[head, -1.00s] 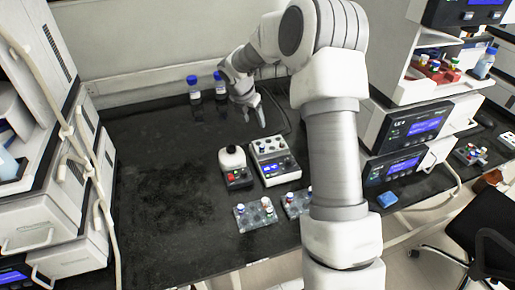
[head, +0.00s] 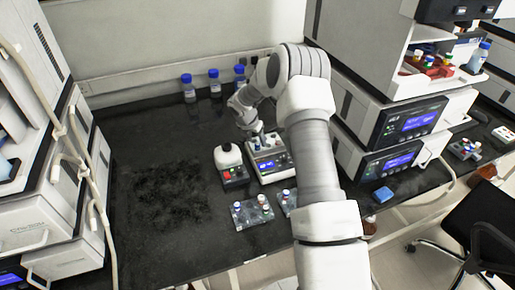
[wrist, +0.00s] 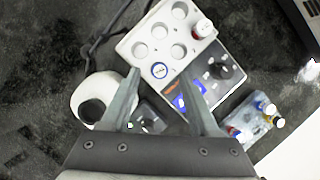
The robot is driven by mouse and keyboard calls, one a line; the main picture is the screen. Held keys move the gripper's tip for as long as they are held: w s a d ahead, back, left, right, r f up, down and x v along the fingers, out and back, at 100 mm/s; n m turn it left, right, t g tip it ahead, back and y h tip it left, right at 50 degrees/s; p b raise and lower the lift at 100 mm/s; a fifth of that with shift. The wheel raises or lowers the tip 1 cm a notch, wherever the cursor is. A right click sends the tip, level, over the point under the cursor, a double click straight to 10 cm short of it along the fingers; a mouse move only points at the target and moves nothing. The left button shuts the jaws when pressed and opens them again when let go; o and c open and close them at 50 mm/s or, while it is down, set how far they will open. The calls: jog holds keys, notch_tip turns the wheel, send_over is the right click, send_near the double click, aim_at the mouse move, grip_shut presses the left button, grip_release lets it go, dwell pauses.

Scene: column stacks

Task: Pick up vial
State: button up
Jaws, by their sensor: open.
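The white block device (head: 270,172) stands on the dark bench, with a display and a tray of round wells. In the wrist view, a vial with a blue-and-white top (wrist: 159,70) sits in a well of the block (wrist: 147,38). A red-and-white capped vial (wrist: 203,28) sits in another well farther right. My gripper (wrist: 159,73) is open and above the block, its two fingers on either side of the blue-topped vial in the picture. In the head view my gripper (head: 260,138) is over the block; its fingertips are small there. Contact cannot be told.
A white-topped mixer (head: 230,160) stands close to the left of the block. Clear racks with vials (head: 252,214) are in front. Blue-capped bottles (head: 188,92) stand by the back wall. Instruments (head: 395,125) stack at the right. The left bench (head: 160,190) is clear.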

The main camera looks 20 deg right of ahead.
jog(key=shift+x, duration=1.15)
grip_shut()
